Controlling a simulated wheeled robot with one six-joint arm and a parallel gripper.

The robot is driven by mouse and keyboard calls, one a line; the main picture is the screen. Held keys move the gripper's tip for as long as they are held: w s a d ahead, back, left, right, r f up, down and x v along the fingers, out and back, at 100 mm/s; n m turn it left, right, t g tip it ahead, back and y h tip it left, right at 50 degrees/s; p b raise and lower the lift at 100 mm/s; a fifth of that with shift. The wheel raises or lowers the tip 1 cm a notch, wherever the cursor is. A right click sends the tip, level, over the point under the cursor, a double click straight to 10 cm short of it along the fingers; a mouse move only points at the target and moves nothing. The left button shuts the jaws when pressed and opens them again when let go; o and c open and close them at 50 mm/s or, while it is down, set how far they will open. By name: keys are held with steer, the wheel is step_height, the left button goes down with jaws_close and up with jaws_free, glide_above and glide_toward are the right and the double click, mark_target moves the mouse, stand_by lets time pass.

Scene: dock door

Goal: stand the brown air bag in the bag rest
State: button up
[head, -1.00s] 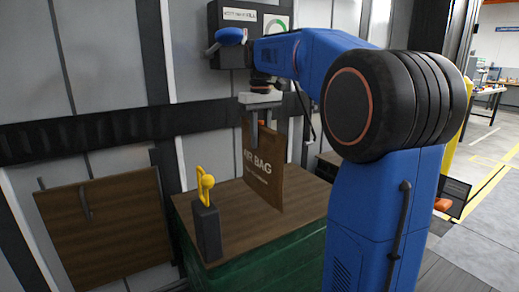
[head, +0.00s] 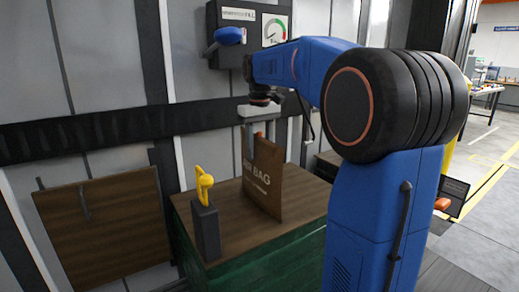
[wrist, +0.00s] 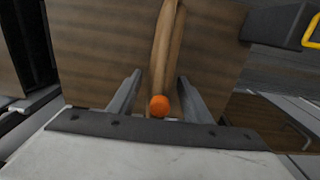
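The brown air bag (head: 264,185), with white lettering and an orange valve, stands upright on the wood-topped green stand in the head view. Its top edge shows in the wrist view (wrist: 167,45), with the orange valve (wrist: 159,105) near my gripper's base. My gripper (head: 265,153) is above the bag's top, its two fingers apart. In the wrist view my gripper (wrist: 158,80) is open, one finger on each side of the bag's edge with gaps visible. I cannot make out a separate bag rest; the bag's foot shows no clear holder.
A dark upright block (head: 206,230) with a yellow tool (head: 203,185) stands left of the bag on the stand (head: 255,247). A gauge box (head: 250,35) hangs on the wall behind. A brown panel (head: 105,230) leans at the left. Stand top around the bag is mostly clear.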

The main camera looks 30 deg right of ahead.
steer(key=shift+r, duration=0.1)
step_height(320, 180, up, 11)
steer(key=shift+r, duration=0.1)
steer(key=shift+o, duration=0.3)
steer(key=shift+r, duration=0.25)
steer(key=shift+s+d, duration=0.15)
steer(key=shift+s, duration=0.05)
steer(key=shift+w+f, duration=0.2)
steer(key=shift+f, duration=5.75)
jaws_close()
